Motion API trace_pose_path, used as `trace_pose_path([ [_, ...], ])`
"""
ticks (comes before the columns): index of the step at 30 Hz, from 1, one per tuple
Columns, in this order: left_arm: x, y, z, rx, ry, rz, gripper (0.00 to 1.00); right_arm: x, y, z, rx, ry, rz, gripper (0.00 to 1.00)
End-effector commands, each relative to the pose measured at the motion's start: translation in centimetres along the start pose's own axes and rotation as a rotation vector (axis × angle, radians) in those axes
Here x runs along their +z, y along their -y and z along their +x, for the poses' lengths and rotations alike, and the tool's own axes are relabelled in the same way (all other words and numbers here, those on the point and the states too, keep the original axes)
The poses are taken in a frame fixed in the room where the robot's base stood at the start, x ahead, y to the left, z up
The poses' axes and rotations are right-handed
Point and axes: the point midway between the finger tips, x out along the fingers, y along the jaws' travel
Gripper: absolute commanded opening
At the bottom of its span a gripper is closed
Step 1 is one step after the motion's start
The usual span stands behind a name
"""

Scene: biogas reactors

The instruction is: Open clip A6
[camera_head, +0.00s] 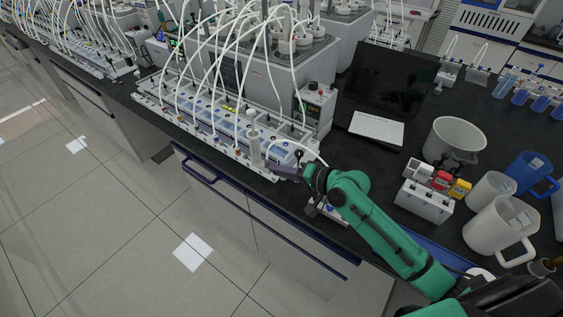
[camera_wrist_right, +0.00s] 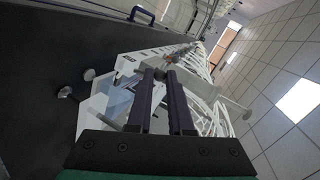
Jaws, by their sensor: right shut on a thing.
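My right gripper (camera_head: 287,172) is at the near right end of a long white rack (camera_head: 222,140) of tubing stations on the bench. Its dark fingers are closed on a small part there, apparently a clip. In the right wrist view the two fingers (camera_wrist_right: 167,78) reach toward the rack end (camera_wrist_right: 112,98), close together with a small dark part between their tips. The fingers hide most of that part, and no label A6 is readable. My left gripper is not in view.
White tubes (camera_head: 205,70) arch above the rack. A dark monitor (camera_head: 388,80) and white keyboard (camera_head: 376,128) stand behind. To the right are a grey pot (camera_head: 457,133), a white box with coloured items (camera_head: 425,200), white jugs (camera_head: 497,230) and a blue jug (camera_head: 533,172).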

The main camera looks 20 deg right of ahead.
Motion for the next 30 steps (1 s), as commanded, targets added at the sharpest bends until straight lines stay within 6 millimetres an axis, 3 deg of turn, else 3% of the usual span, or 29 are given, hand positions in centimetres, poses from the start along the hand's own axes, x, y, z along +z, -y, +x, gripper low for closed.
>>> trace_pose_path([
  [9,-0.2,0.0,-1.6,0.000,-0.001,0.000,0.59,0.7,0.1,0.1,0.024,-0.046,-0.141,0.00],
  [26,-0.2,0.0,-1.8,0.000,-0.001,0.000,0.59,0.9,-0.1,0.2,0.031,-0.059,-0.178,0.00],
  [27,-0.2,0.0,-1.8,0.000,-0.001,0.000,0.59,0.9,-0.1,0.2,0.031,-0.059,-0.177,0.23],
  [29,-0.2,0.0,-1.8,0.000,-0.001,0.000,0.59,0.9,-0.1,0.2,0.031,-0.059,-0.177,0.46],
  [30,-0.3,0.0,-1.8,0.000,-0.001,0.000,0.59,0.9,-0.1,0.2,0.031,-0.059,-0.177,0.49],
])
